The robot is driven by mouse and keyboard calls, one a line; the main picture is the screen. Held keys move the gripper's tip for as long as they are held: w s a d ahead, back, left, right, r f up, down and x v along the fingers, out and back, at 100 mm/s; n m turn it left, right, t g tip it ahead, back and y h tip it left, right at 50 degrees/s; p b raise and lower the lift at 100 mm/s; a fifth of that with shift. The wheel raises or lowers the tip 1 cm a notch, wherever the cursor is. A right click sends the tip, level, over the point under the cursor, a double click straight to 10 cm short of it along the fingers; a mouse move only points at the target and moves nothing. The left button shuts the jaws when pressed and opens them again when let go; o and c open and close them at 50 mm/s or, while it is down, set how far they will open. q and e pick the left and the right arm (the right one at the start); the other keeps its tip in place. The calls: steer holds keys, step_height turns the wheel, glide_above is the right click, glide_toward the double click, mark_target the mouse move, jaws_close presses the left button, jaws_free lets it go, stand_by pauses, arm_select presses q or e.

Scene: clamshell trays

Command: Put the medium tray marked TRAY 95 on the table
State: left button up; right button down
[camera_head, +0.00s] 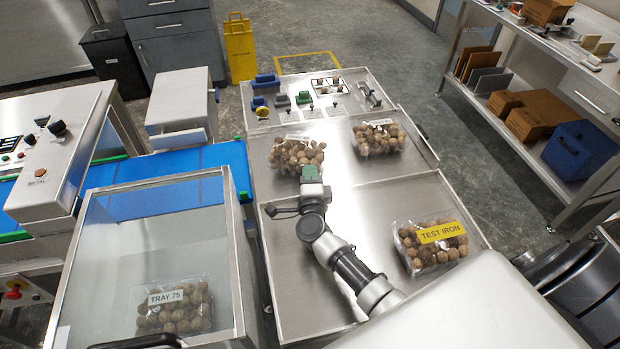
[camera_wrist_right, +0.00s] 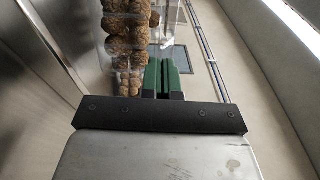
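A clear clamshell tray of brown balls (camera_head: 290,153) is on the steel table at the back left, its small white label too small to read. My right gripper (camera_head: 311,174) is at its near side. In the right wrist view, the green fingers (camera_wrist_right: 162,78) are close together with a thin gap, and the tray (camera_wrist_right: 127,40) is right at their tips. They look shut on its clear edge, though the contact is partly hidden. I cannot read TRAY 95 anywhere. My left gripper is not in view.
Another filled tray (camera_head: 378,138) is at the back right of the steel table (camera_head: 292,290); one marked TEST IRON (camera_head: 430,247) is at front right. TRAY 75 (camera_head: 175,308) lies in the clear-walled bin (camera_head: 238,270). A blue conveyor (camera_head: 160,170) is left.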

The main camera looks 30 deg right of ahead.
steer(key=shift+w+f, duration=0.1)
steer(key=shift+f, duration=0.6)
steer(key=c, duration=1.4)
jaws_free()
steer(key=shift+p+v, duration=0.8)
steer(key=shift+v, duration=3.05)
